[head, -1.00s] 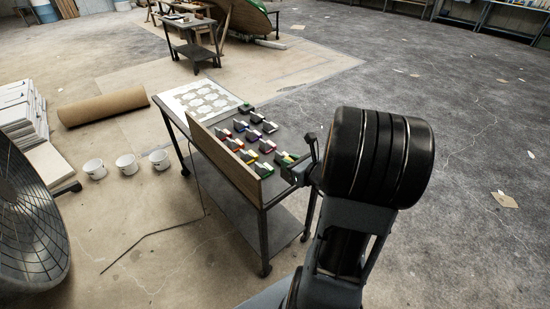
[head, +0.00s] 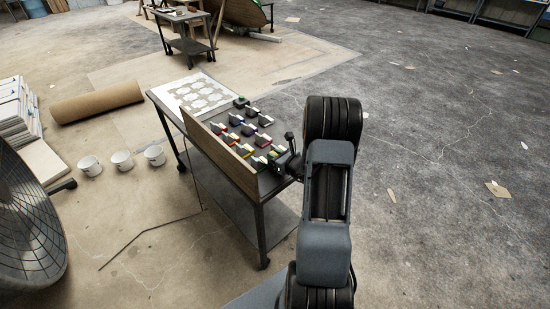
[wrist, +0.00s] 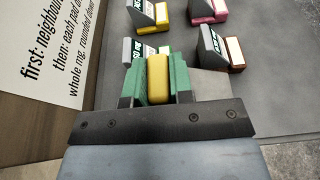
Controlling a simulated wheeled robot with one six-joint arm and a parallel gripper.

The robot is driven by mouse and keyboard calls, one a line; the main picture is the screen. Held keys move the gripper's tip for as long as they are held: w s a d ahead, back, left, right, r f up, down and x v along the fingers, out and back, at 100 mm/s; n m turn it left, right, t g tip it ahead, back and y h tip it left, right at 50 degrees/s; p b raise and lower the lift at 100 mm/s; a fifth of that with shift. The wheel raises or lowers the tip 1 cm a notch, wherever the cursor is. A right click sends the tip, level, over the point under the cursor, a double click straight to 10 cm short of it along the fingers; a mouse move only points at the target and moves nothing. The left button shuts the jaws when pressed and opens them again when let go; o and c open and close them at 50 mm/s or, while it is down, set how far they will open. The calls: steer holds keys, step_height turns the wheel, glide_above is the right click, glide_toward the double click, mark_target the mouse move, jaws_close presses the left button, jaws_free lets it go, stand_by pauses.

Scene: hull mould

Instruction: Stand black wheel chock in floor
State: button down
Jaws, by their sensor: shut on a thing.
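My gripper (wrist: 157,68) points down at the cart top. Its jaws are shut on a yellow block (wrist: 158,80), with green pieces on both sides; I cannot tell how much of the green is jaw. In the head view my gripper (head: 284,163) is small, at the cart's near right end, partly hidden by my arm. Several wedge-shaped blocks stand in rows on the cart, including a yellow-based one (wrist: 150,17), a pink-based one (wrist: 207,10) and a brown-based one (wrist: 219,48). I cannot make out a clearly black chock.
The cart (head: 261,218) has a wooden board (head: 220,158) along its left side and a white patterned sheet (head: 197,93) at its far end. White pots (head: 122,160) and a brown roll (head: 97,102) lie left. Open concrete floor (head: 440,180) lies right.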

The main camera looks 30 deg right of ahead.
steer(key=shift+f, duration=0.4)
steer(key=shift+f, duration=0.15)
steer(key=c, duration=1)
jaws_free()
